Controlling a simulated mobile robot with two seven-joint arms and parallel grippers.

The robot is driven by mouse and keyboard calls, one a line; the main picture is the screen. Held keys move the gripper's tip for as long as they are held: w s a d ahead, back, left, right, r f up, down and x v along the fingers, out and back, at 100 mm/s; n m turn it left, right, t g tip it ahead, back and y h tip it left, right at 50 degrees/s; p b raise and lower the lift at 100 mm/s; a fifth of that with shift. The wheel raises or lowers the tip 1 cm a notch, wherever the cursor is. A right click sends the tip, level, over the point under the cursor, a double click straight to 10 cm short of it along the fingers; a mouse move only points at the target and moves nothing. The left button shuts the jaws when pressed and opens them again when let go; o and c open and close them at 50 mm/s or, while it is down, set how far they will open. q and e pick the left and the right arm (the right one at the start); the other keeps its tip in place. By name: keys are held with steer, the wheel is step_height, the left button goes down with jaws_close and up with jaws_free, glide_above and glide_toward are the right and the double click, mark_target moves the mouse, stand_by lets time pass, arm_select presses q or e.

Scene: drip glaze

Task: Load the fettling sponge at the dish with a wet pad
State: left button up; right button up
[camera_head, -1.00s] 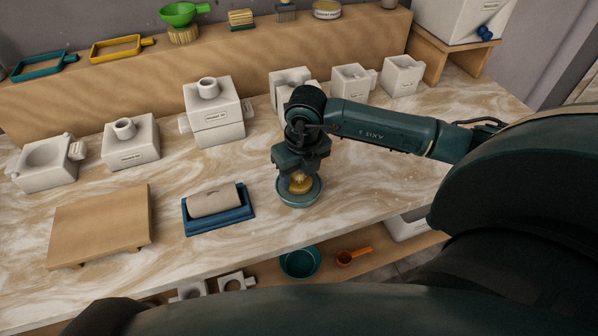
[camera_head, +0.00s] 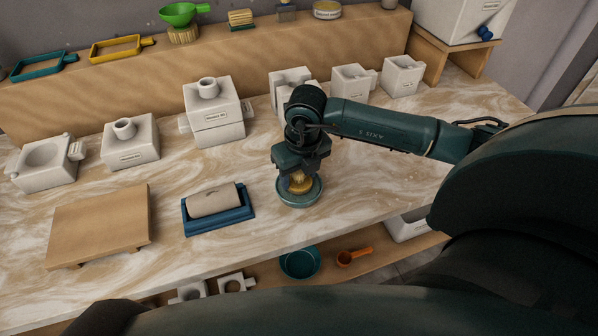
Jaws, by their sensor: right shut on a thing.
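The fettling sponge (camera_head: 301,186) is a small yellow-brown piece. It sits at the round grey-green dish (camera_head: 299,202) on the marbled counter. My right gripper (camera_head: 300,175) points down over the dish and is shut on the sponge. The sponge is over or in the dish bowl; whether it touches the bottom cannot be told. The gripper's fingers are mostly hidden by its own body. My left gripper is not in view.
A blue tray (camera_head: 222,227) with a grey-brown roll and a wooden board (camera_head: 97,228) lie to the left. White plaster moulds (camera_head: 213,112) stand along the back. A teal bowl (camera_head: 300,263) and orange scoop (camera_head: 353,257) are on a lower shelf.

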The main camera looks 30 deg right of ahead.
steer(key=shift+r+p, duration=2.3)
steer(key=shift+r, duration=1.2)
